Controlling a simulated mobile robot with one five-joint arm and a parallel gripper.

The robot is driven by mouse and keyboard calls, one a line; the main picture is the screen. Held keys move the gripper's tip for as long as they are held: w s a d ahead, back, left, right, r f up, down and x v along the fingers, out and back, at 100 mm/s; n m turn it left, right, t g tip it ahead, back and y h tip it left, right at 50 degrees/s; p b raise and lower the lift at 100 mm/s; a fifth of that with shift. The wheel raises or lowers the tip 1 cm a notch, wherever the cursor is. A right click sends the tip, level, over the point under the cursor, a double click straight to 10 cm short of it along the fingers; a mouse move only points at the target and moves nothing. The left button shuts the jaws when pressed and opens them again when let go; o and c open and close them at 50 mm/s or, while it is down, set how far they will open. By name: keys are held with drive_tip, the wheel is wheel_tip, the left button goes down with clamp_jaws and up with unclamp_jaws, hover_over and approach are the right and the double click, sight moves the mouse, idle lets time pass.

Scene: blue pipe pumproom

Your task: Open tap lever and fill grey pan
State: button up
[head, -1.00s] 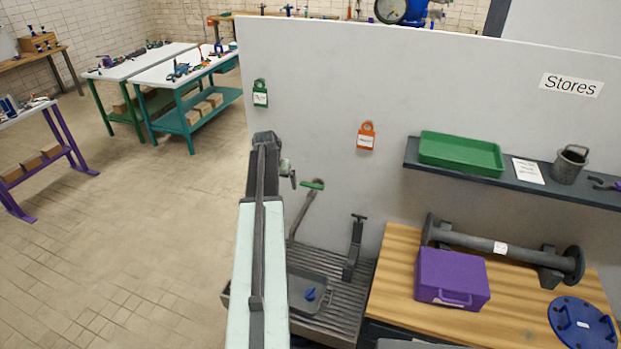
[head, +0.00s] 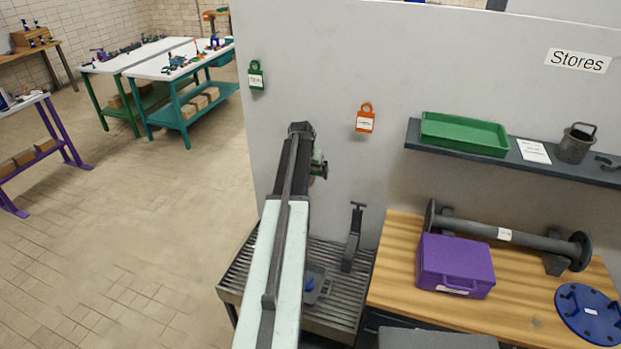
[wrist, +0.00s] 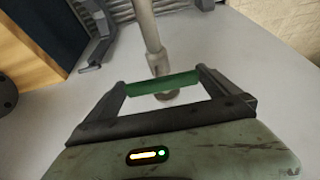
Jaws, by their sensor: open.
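The green tap lever (wrist: 162,84) lies crosswise between the two fingers of my open gripper (wrist: 162,80) in the wrist view. Its ends are close to both fingertips; I cannot tell whether they touch. The grey tap pipe (wrist: 150,35) runs up from the lever in that picture. In the head view my gripper (head: 319,165) is at the wall, and my arm hides the tap. The grey pan (head: 323,288) sits on the slatted drain rack (head: 345,307), partly hidden by my arm. A blue piece (head: 309,285) shows at the pan.
A dark upright clamp-like stand (head: 353,238) rises from the rack's back. To the right, a wooden bench (head: 400,290) holds a purple case (head: 455,266) and a flanged pipe (head: 510,236). A shelf above carries a green tray (head: 464,134). Open floor (head: 150,250) lies left.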

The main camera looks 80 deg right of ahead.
drive_tip(key=c, duration=1.1)
drive_tip(key=shift+n+t, duration=0.7)
drive_tip(key=shift+n, duration=1.3)
drive_tip(key=o, duration=1.1)
drive_tip(key=shift+s, duration=0.1)
drive_tip(key=shift+r, duration=0.1)
drive_tip(key=p+v, duration=0.7)
drive_tip(key=shift+a+r, duration=0.2)
drive_tip(key=shift+r, duration=0.05)
